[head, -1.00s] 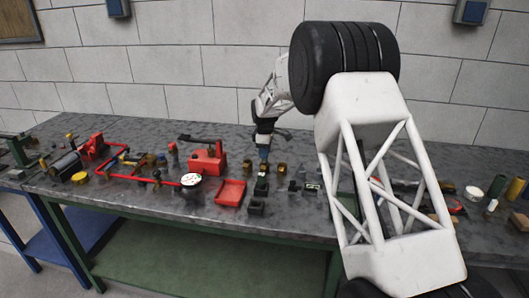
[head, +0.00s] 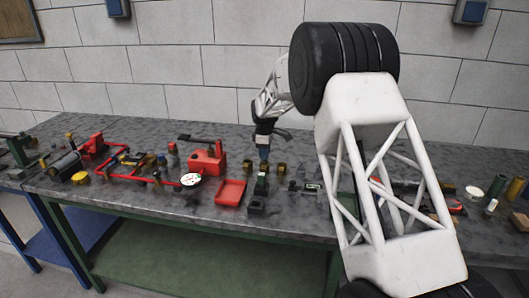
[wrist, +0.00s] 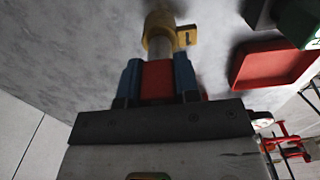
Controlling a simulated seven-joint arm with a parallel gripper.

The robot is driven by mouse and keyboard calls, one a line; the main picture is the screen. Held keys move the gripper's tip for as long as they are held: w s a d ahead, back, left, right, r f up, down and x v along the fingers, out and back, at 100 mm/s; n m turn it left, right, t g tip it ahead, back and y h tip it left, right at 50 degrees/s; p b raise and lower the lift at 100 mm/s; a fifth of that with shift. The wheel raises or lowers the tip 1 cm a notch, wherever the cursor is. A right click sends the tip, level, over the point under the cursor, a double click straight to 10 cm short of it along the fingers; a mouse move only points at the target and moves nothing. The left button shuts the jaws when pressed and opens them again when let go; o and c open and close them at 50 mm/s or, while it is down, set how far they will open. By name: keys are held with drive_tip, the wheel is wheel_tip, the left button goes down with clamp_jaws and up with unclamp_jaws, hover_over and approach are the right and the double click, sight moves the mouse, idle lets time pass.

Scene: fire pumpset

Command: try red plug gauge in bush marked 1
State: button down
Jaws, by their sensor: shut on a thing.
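My gripper (head: 263,155) points down over the middle of the bench. In the wrist view its blue fingers (wrist: 158,80) are shut on the red handle of the plug gauge (wrist: 158,80). The gauge's pale metal end points away from the fingers, toward a brass bush (wrist: 155,33) with a side tag that seems to read 1. The metal end overlaps the bush in this view; I cannot tell how far it is inside. In the head view the gauge is too small to make out, and brass bushes (head: 281,168) stand close by the gripper.
A red tray (head: 230,193) lies left of the gripper and shows in the wrist view (wrist: 272,62). A red pump-like unit (head: 208,158) and red pipework (head: 125,165) stand further left. Dark blocks (head: 257,205) lie in front. The bench behind is mostly clear.

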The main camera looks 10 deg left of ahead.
drive_tip(key=shift+f, duration=0.45)
idle(1.3)
drive_tip(key=shift+r, duration=1.75)
idle(0.3)
